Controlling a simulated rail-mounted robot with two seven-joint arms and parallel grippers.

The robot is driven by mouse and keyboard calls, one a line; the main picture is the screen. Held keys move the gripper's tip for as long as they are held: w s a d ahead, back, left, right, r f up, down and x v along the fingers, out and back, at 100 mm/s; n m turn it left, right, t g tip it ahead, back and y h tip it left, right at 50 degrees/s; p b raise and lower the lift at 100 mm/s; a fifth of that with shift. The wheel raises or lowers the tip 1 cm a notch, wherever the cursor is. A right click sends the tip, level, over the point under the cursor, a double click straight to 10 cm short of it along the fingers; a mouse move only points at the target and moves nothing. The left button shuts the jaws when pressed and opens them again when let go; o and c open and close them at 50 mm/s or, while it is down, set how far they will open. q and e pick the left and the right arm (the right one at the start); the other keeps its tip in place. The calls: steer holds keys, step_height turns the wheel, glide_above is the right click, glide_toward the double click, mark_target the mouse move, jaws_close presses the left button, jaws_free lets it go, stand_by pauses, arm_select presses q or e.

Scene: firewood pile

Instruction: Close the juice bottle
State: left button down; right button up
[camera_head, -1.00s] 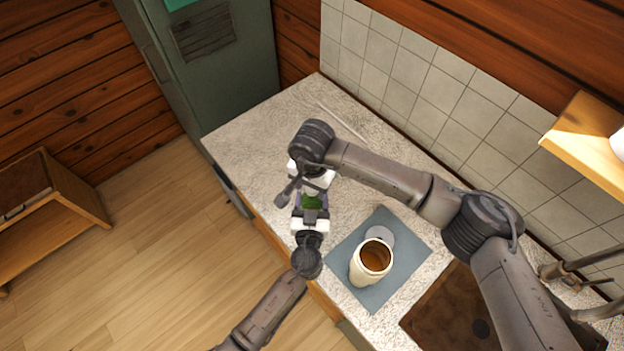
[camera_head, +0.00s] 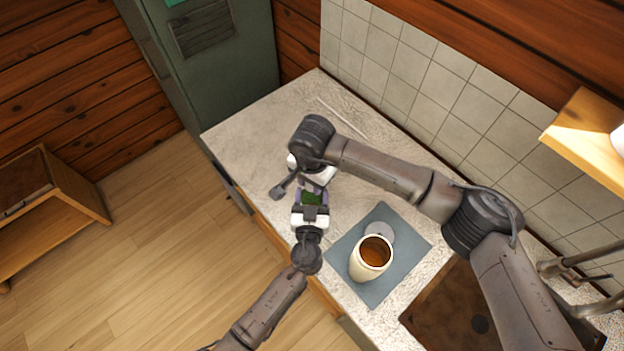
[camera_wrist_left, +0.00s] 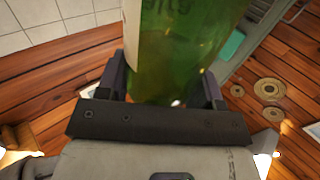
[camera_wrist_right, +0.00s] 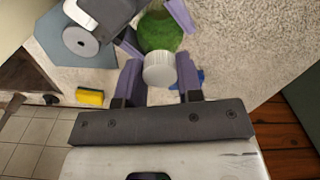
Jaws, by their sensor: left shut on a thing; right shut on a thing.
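The green juice bottle (camera_head: 312,198) is between my two grippers over the counter's front edge. My left gripper (camera_head: 311,208) is shut on its body; the left wrist view shows the green glass and a pale label (camera_wrist_left: 185,45) between the fingers. My right gripper (camera_head: 315,182) comes from the far side. In the right wrist view its purple fingers are shut on a white ribbed cap (camera_wrist_right: 159,70). The bottle's green body (camera_wrist_right: 160,32) lies straight behind the cap. The neck is hidden, so I cannot tell whether the cap is seated or only against it.
A cream jar with brown contents (camera_head: 368,268) and a pale disc (camera_head: 380,230) are on a blue-grey mat (camera_head: 405,240). A brown sink (camera_head: 450,310) is at the right. A yellow sponge (camera_wrist_right: 90,97) shows in the right wrist view. The counter's far left (camera_head: 270,115) is mostly clear.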

steer(key=m, duration=1.5)
steer(key=shift+m, duration=0.4)
steer(key=m, duration=1.3)
steer(key=shift+f+m, duration=0.1)
steer(key=shift+m, duration=0.3)
steer(key=o, duration=1.1)
